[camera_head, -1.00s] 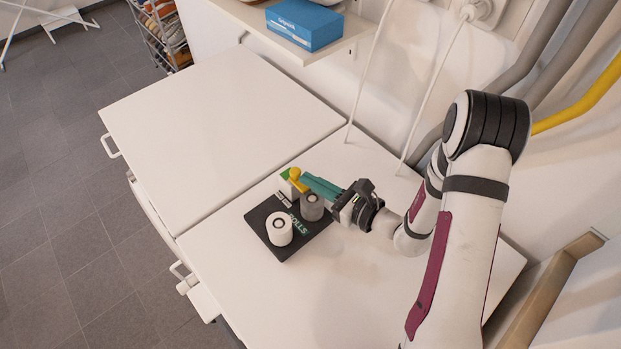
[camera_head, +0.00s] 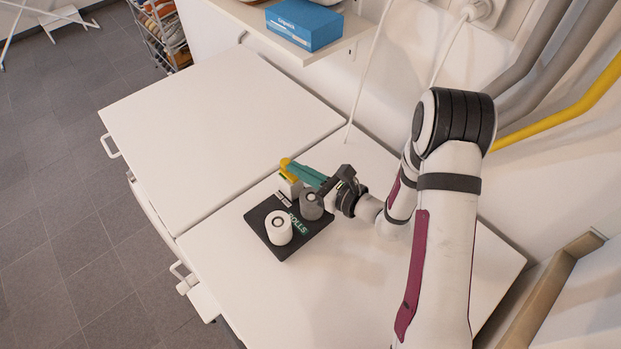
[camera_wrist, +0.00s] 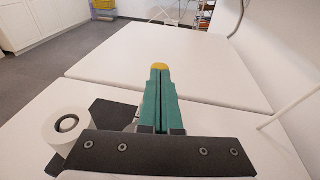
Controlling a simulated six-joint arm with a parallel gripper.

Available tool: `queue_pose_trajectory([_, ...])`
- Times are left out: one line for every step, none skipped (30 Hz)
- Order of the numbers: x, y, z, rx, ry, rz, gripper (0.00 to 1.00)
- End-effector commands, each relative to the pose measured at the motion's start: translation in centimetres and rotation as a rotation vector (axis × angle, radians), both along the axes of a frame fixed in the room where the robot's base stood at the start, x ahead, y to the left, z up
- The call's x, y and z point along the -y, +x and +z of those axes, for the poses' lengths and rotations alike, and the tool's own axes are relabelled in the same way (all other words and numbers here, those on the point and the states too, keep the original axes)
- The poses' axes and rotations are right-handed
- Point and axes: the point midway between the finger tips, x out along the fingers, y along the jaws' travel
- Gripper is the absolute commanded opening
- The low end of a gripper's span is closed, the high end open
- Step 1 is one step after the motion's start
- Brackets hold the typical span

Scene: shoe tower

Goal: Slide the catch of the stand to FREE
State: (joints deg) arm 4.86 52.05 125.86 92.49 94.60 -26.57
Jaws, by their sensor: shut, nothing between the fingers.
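The stand is a black base (camera_head: 285,254) with a label of pale letters, lying on the white counter. A white roll (camera_head: 279,228) and a grey roll (camera_head: 311,204) stand on it. The catch's yellow knob (camera_head: 286,163) is at the stand's back end; its yellow top also shows in the wrist view (camera_wrist: 159,66), just beyond my fingertips. My gripper (camera_head: 291,168) has teal fingers, shut together and empty, with the tips at the knob. I cannot tell whether they touch. The fingers partly hide the catch, and no marking on it is readable.
The white counter (camera_head: 215,125) is clear to the left and behind. A blue box (camera_head: 304,24) sits on a shelf above the back. A white cable (camera_head: 365,75) hangs down the wall behind the stand. The grey roll stands close beside my gripper.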

Motion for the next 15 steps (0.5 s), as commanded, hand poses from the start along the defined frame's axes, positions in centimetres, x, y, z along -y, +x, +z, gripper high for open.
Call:
queue_pose_trajectory([0.0,0.0,0.0,0.001,-0.001,0.002,0.0])
queue_pose_trajectory([0.0,0.0,0.0,0.001,-0.001,0.001,0.0])
queue_pose_trajectory([0.3,-0.2,0.1,0.001,-0.001,0.001,0.0])
queue_pose_trajectory([0.5,-0.3,0.1,0.002,-0.001,0.0,0.0])
queue_pose_trajectory([0.9,-0.5,0.2,0.002,-0.001,-0.002,0.0])
queue_pose_trajectory([1.4,-0.9,0.3,0.001,-0.001,-0.002,0.0])
queue_pose_trajectory([2.0,-1.3,0.4,0.001,0.0,-0.004,0.0])
queue_pose_trajectory([2.6,-1.7,0.5,-0.001,0.001,-0.005,0.0])
queue_pose_trajectory([3.4,-2.2,0.7,0.0,0.0,-0.006,0.0])
queue_pose_trajectory([4.0,-2.7,0.9,-0.001,0.001,-0.006,0.0])
queue_pose_trajectory([4.6,-3.1,1.0,0.0,0.0,-0.006,0.0])
queue_pose_trajectory([5.4,-3.8,1.2,0.0,0.0,-0.006,0.0])
queue_pose_trajectory([6.0,-4.2,1.3,0.0,0.0,-0.006,0.0])
queue_pose_trajectory([6.6,-4.6,1.4,0.0,0.0,-0.007,0.0])
queue_pose_trajectory([7.4,-5.2,1.6,0.0,0.0,-0.006,0.0])
